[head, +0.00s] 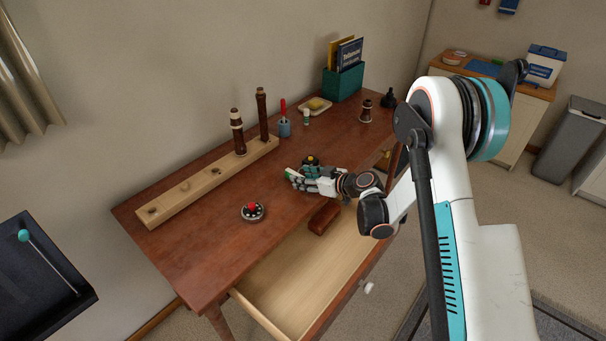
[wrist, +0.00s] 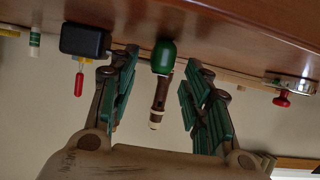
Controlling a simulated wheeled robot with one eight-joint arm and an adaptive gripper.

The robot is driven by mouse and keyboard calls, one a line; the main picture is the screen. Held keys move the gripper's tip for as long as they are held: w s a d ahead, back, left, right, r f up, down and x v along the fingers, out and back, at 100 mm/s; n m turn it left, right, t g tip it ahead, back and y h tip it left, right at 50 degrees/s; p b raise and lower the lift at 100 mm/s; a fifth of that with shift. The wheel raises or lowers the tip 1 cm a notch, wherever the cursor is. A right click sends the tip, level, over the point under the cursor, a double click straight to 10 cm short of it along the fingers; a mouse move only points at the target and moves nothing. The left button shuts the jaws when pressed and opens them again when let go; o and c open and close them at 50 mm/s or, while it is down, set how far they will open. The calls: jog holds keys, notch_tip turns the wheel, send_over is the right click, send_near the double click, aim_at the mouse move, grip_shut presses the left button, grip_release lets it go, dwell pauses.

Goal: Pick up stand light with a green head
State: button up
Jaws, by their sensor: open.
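A small object with a rounded green head (wrist: 164,55) shows between my open fingers in the wrist view, near the tabletop. In the head view a bit of green (head: 290,172) shows at the fingertips, with most of it hidden by my gripper (head: 293,179). My gripper is low over the desk's front part, its fingers (wrist: 160,95) apart on either side of the green head. I see no finger closed on it. The brown piece behind the green head looks like a rack part farther back.
A black block with yellow (head: 311,160) is close beside my gripper. A red-topped tin (head: 252,211) is to the left. A wooden rack (head: 195,190) with upright brown pieces stands behind. An open drawer (head: 300,285) juts out in front. A dark tray (head: 30,290) holds a teal-balled stick.

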jog(key=shift+w+a+f, duration=0.3)
jog(key=shift+w+a, duration=0.1)
jog(key=shift+r, duration=0.1)
grip_shut()
jog(key=shift+r, duration=0.1)
